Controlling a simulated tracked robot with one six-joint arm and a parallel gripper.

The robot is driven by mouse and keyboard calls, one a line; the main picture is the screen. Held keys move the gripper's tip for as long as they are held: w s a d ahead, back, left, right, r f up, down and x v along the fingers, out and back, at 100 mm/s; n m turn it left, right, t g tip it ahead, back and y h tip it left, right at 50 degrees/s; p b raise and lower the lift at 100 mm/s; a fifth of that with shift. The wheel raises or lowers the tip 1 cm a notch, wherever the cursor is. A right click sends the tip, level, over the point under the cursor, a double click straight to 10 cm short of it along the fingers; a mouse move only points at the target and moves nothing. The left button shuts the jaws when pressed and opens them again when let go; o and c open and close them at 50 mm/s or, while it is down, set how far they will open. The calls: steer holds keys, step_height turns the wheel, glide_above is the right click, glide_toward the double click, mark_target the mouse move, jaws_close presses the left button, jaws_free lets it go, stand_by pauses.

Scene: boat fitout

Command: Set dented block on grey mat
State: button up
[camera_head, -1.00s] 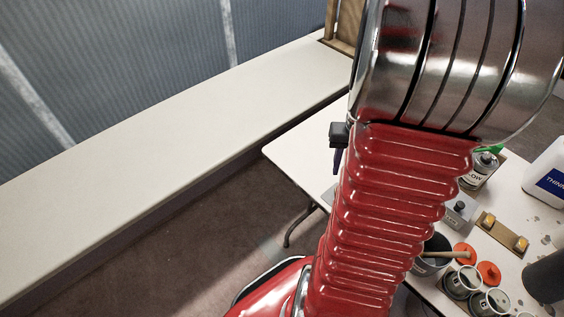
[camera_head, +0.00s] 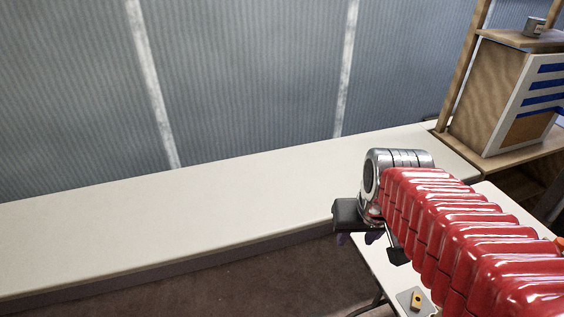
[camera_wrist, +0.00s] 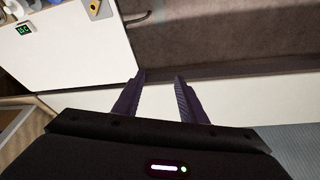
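A small yellow block (camera_head: 416,299) with a dark spot on it lies on a grey mat (camera_head: 405,297) near the table edge, at the bottom of the head view. In the wrist view the block (camera_wrist: 94,7) and the grey mat (camera_wrist: 103,13) show at the top. Whether the dark spot is a dent I cannot tell. My gripper (camera_wrist: 160,78) is open, with two purple fingers apart and nothing between them. In the head view my gripper (camera_head: 356,238) is in the air near the long bench, well apart from the block.
A white table (camera_wrist: 80,55) has a device with a green display (camera_wrist: 22,29) near its far left. A long pale bench (camera_head: 180,210) runs along the ribbed wall. A wooden shelf with a panelled box (camera_head: 490,95) stands at the right. Bare floor (camera_head: 250,285) separates bench and table.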

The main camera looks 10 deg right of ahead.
steer(key=s+a+r+n+t+y, duration=0.1)
steer(key=s+a+r+n+t, duration=0.1)
steer(key=a, duration=0.7)
step_height(320, 180, up, 2)
steer(key=shift+s+n, duration=0.3)
steer(key=shift+s, duration=0.35)
